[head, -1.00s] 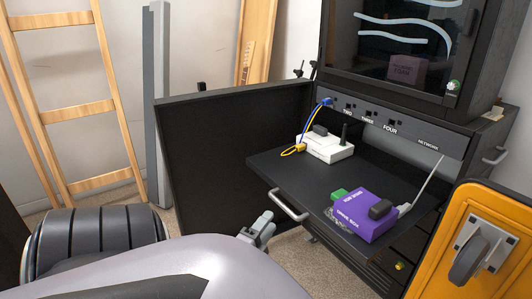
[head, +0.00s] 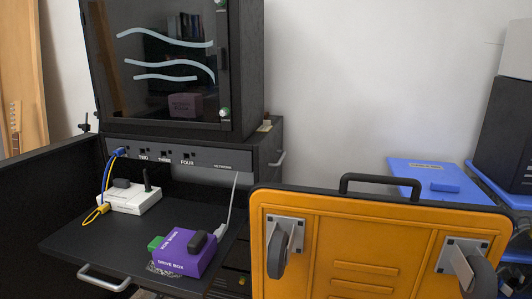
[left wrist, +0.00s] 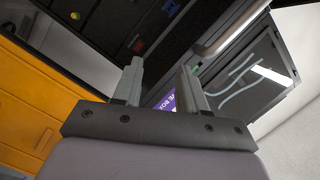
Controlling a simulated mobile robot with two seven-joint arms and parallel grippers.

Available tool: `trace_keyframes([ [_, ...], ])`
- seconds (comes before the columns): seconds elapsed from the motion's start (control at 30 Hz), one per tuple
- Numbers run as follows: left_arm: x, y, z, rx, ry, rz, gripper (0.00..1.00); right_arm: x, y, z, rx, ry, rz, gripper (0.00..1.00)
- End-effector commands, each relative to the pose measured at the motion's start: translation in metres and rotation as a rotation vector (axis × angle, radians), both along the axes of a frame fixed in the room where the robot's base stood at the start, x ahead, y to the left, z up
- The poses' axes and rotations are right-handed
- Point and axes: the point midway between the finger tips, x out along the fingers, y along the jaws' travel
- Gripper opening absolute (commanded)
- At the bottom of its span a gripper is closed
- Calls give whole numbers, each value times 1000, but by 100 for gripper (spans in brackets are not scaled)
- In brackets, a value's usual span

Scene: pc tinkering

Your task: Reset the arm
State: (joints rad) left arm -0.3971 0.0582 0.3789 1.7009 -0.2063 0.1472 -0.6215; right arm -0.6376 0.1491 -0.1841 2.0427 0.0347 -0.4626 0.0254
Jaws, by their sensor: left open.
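My left gripper (left wrist: 161,75) shows only in the left wrist view. Its two fingers stand apart with nothing held between them. A bit of the purple drive box (left wrist: 168,103) shows behind the gap, away from the fingers. In the head view the drive box (head: 182,252) sits on the black pull-out shelf (head: 95,236), and neither of my arms is in sight. My right gripper is in no view.
A white router-like box (head: 128,200) with blue and yellow cables stands on the shelf. A black cabinet with a glass front (head: 165,95) is above. An orange wheeled case (head: 375,255) stands at front right. Blue bins (head: 425,180) are behind it.

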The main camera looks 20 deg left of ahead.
Motion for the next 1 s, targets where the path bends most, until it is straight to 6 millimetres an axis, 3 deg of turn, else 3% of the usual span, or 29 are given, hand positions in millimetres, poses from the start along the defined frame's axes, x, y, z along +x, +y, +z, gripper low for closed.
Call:
trace_keyframes([
  [0.03,0,-30,-8,-122,33,-42,42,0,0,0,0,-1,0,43],
  [0.17,-10,-105,-29,-451,142,-105,42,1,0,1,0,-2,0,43],
  [0.3,-39,-183,-46,-761,295,-134,42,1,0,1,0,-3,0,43],
  [0.47,-85,-259,-51,-1049,487,-124,42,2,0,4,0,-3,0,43],
  [0.5,-80,-252,-34,-1032,471,-119,42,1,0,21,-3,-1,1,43],
  [0.7,-81,-247,4,-1017,463,-115,42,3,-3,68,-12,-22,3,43],
  [1.0,-84,-241,67,-998,453,-109,42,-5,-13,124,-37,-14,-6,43],
])
